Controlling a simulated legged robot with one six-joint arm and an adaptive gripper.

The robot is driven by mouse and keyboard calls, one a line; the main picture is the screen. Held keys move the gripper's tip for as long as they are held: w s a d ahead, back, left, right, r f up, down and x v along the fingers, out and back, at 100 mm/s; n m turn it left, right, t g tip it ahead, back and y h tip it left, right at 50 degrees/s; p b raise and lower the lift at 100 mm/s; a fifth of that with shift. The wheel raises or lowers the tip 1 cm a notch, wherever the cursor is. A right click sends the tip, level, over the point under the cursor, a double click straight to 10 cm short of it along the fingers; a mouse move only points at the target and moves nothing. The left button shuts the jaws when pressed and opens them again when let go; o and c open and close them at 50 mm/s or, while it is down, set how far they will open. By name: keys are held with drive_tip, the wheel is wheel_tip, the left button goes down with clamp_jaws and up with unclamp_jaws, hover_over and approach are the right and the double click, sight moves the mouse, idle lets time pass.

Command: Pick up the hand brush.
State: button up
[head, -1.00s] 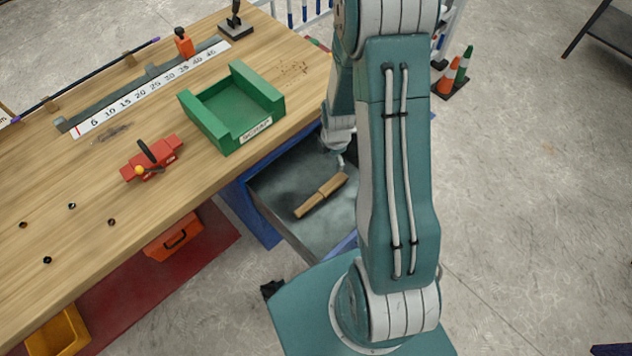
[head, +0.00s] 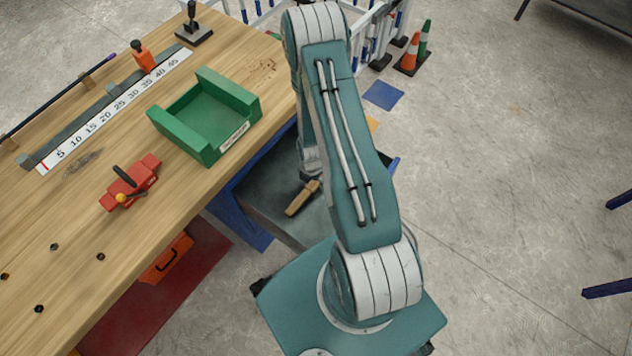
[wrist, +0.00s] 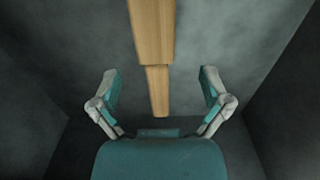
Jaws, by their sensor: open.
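The hand brush (head: 301,199) is a pale wooden piece lying in a grey open tray or drawer (head: 252,192) beside the bench; my arm covers part of it in the head view. In the wrist view the brush (wrist: 152,35) shows a wide wooden body at the top and a narrower handle pointing down toward my gripper. My gripper (wrist: 160,84) is open, with one finger on each side of the handle end and a gap on both sides. Bristles are not visible. In the head view the fingers are hidden behind my arm.
Grey walls of the tray (wrist: 285,100) stand around the brush. The wooden bench (head: 60,210) beside it carries a green open box (head: 205,115), a red clamp-like tool (head: 130,185) and a ruler (head: 115,110). Cones (head: 410,55) stand on the floor at the back.

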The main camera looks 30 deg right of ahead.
sight(311, 186)
drive_tip(key=f, duration=0.4)
drive_tip(key=shift+w+a+f, duration=0.2)
drive_tip(key=shift+w, duration=0.05)
drive_tip(key=shift+d+f, duration=0.2)
drive_tip(key=shift+f, duration=0.15)
drive_tip(key=shift+a, duration=0.15)
clamp_jaws()
